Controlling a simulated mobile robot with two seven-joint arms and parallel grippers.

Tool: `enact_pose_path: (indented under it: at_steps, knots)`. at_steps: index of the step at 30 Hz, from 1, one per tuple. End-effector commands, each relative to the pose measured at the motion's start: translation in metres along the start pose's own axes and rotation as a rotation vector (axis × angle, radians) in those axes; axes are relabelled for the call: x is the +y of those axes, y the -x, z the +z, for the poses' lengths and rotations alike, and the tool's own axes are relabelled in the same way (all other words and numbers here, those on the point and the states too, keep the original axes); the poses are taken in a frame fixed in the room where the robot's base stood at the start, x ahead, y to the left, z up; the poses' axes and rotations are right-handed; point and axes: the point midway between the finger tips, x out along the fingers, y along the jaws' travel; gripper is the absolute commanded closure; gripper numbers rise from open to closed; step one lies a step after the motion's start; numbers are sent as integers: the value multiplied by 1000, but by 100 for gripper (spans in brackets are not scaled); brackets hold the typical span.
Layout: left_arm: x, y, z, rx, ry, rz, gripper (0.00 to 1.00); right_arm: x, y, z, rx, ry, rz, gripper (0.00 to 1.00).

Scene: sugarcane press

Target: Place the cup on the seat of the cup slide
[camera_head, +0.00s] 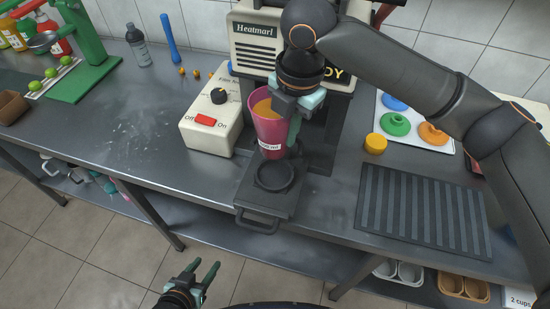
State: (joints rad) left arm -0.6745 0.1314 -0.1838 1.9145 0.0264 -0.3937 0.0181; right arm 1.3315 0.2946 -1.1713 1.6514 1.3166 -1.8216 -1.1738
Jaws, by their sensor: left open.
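A pink cup (267,133) with orange liquid and a white label is upright, just behind and above the cup slide (270,204). The slide is a dark tray with a front handle and a round ringed seat (273,178); the seat looks empty. My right gripper (294,125) is shut on the cup at its right side, partly covering it. Whether the cup's base touches anything cannot be told. My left gripper (207,277) is open and empty, low in front of the counter.
The Heatmarl press (257,42) stands behind the cup. A cream control box (211,124) with a red switch stands close on the left. A ribbed dark mat (423,210), a yellow cap (375,143) and a tray of coloured lids (396,124) lie right.

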Motion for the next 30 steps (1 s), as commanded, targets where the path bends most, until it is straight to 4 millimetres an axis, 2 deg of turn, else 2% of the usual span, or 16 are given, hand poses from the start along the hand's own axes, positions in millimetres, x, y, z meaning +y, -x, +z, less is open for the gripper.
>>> enact_pose_path:
  at_steps: [4,12,17,25,30]
  knots:
    - [0,0,1,-1,0,0,50,-1,-9,0,1,0,0,100]
    - [0,-1,5,-6,1,1,50,-5,-46,0,0,-2,1,100]
    - [0,-1,5,-6,1,1,50,-6,-56,0,0,-1,1,100]
    - [0,-2,7,-6,1,1,50,-9,-93,0,0,-1,0,100]
    - [0,-2,7,-6,1,1,50,-9,-99,0,-1,0,3,100]
